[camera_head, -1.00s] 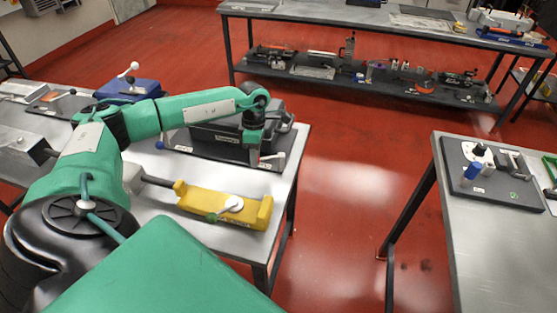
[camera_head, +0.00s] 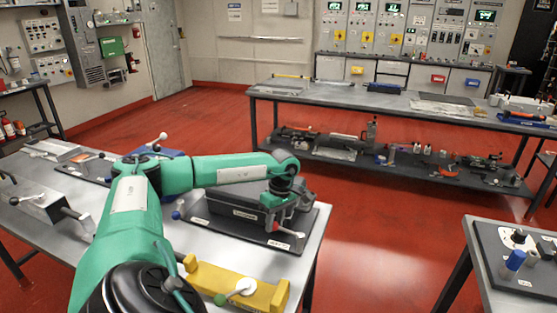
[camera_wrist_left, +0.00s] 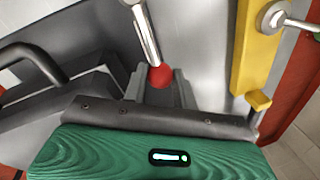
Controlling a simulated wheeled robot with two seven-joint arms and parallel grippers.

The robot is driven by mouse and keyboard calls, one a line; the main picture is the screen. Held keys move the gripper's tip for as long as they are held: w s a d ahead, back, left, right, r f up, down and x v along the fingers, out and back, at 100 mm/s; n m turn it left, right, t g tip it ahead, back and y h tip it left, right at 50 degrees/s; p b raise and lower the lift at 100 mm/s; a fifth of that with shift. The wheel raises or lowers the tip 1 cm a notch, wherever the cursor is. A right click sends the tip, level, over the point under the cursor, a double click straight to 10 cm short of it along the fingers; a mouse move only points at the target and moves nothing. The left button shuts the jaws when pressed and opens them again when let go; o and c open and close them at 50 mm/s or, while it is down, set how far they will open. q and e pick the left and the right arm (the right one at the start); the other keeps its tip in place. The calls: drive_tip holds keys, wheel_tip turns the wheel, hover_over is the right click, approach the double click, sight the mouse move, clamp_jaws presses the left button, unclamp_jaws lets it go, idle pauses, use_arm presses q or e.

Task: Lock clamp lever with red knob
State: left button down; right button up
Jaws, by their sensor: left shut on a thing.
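The clamp lever is a shiny metal rod (camera_wrist_left: 143,30) ending in a red knob (camera_wrist_left: 160,75) in the left wrist view. My left gripper (camera_wrist_left: 158,90) is at the knob end, with the knob between its grey fingers. In the head view the left gripper (camera_head: 271,226) is at the right front end of a dark case (camera_head: 243,213) on a black base plate (camera_head: 222,232). It is shut on the red knob; the fingertips are small there and partly hide the lever. My right gripper is not in view.
A yellow fixture (camera_head: 232,284) with a silver lever stands close in front, and also shows at the right of the wrist view (camera_wrist_left: 256,50). A blue-and-black clamp device (camera_head: 150,160) sits behind my arm. Red floor (camera_head: 370,225) lies right of the table.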

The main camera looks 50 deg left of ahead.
use_arm(q)
drive_tip(key=shift+w, duration=0.1)
idle(0.3)
drive_tip(key=c, duration=1.1)
unclamp_jaws()
wheel_tip(320, 180, up, 14)
drive_tip(key=w+b, duration=0.1)
drive_tip(key=w, duration=0.1)
drive_tip(key=shift+w+a+f, duration=0.15)
drive_tip(key=shift+w+f, duration=0.05)
drive_tip(key=shift+w, duration=0.1)
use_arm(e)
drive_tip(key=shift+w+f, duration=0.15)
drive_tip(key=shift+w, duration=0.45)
